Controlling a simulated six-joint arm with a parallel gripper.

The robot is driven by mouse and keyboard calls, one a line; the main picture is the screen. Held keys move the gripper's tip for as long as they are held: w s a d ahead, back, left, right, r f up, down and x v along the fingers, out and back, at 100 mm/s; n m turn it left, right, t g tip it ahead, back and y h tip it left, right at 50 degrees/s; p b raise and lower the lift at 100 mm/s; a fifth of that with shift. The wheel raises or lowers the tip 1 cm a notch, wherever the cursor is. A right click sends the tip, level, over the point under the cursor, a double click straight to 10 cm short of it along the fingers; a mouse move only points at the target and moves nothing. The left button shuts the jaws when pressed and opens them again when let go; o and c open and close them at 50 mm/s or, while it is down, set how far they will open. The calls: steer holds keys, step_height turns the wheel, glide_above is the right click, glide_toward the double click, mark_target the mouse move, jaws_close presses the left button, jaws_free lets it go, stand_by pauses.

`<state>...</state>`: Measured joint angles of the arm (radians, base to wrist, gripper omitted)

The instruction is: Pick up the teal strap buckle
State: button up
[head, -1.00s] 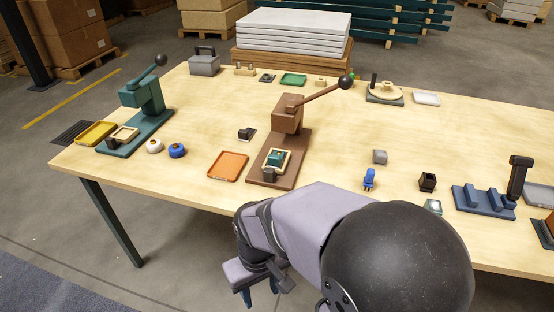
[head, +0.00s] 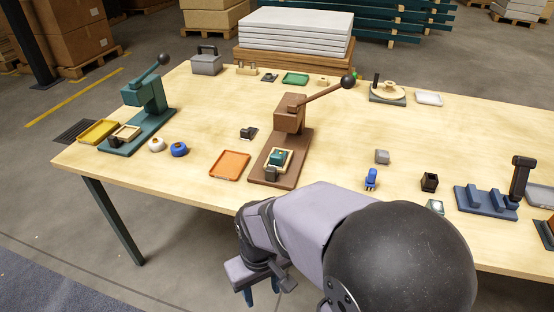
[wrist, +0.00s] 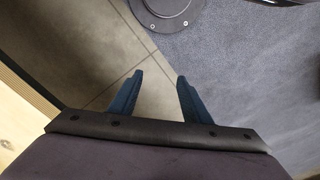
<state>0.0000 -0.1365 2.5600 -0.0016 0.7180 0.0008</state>
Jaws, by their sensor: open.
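A small teal block-like piece (head: 277,157), which looks like the teal strap buckle, sits inside a cream square frame (head: 286,166) on the base of the brown lever press (head: 291,118). A dark small block at the frame's front hides part of it. My gripper (head: 262,290) hangs beyond the table's front edge, low over the floor and well apart from the buckle. Its two blue fingers are spread with nothing between them in the wrist view (wrist: 158,98). The buckle is not in the wrist view.
The brown press's lever (head: 322,92) reaches up right over the table (head: 340,135). An orange tray (head: 230,165) lies left of the press. A blue figure-like piece (head: 371,179) and a grey cube (head: 382,156) stand right. A teal press (head: 148,105) stands far left.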

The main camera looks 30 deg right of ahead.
steer(key=shift+o, duration=1.2)
steer(key=shift+w, duration=0.1)
